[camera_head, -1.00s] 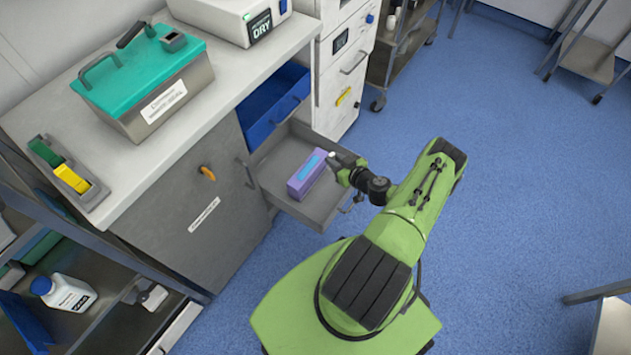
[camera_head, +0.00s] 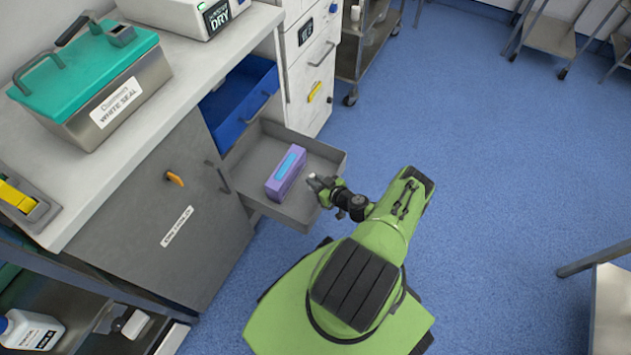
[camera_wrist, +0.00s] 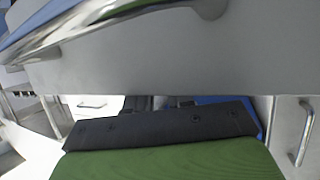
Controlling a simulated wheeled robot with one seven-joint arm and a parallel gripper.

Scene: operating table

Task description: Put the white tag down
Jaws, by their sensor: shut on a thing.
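My gripper (camera_head: 314,182) is at the front edge of the open grey drawer (camera_head: 258,150), right of the purple box. A small white piece, probably the white tag (camera_head: 311,177), shows at its fingertips; it is too small to make out clearly. The gripper is shut on it. I cannot tell whether the tag touches the drawer.
A purple box with a blue top (camera_head: 286,172) lies in the grey drawer. An open blue drawer (camera_head: 240,100) is above it. The counter (camera_head: 150,150) holds a teal-lidded metal container (camera_head: 105,95) and a DRY machine (camera_head: 190,15).

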